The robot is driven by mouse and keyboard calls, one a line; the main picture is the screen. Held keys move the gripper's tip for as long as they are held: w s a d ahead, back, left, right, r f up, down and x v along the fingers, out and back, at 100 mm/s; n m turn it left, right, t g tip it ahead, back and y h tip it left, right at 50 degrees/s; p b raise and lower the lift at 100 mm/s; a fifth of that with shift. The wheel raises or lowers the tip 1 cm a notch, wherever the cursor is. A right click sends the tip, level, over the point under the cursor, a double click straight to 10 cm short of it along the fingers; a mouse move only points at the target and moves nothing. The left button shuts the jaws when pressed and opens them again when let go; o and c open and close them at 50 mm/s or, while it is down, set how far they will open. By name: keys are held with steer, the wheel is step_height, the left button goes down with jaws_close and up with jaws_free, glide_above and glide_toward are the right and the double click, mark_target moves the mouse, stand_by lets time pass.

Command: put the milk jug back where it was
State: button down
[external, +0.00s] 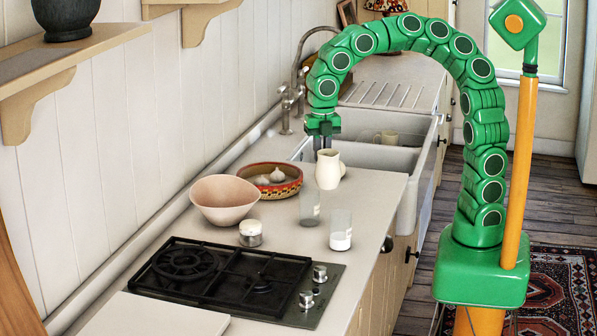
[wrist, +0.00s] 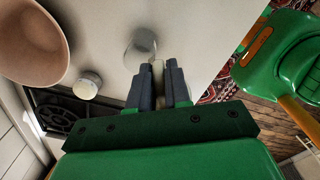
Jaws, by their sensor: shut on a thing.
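The milk jug (external: 328,170) is cream-coloured and upright at the sink end of the counter in the external view. I cannot tell whether its base touches the counter. My gripper (external: 322,146) points down at the jug's top and is shut on it. In the wrist view, a pale strip of the jug (wrist: 157,74) shows between the two dark fingers of my gripper (wrist: 159,70); most of the jug is hidden there.
Two glass jars (external: 341,232) (external: 310,208), a candle-like white jar (external: 250,233), a pink bowl (external: 224,200) and a patterned bowl (external: 271,180) with garlic stand close by. The black hob (external: 220,278) is nearer the camera. The white sink (external: 385,158) lies behind, with a mug (external: 387,137).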

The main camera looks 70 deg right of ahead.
steer(key=s+d+m, duration=0.6)
steer(key=s+d, duration=0.7)
steer(key=d, duration=0.3)
steer(key=shift+w+d+f, duration=0.65)
steer(key=shift+w+f, duration=1.4)
steer(key=shift+w, duration=0.15)
steer(key=shift+w+d+f, duration=0.6)
steer(key=shift+w+f, duration=1.45)
steer(key=shift+w, duration=0.2)
steer(key=shift+w+d+f, duration=0.65)
steer(key=shift+w+f, duration=1.4)
steer(key=shift+w, duration=0.15)
steer(key=shift+f, duration=0.15)
steer(key=c, duration=1.1)
jaws_free()
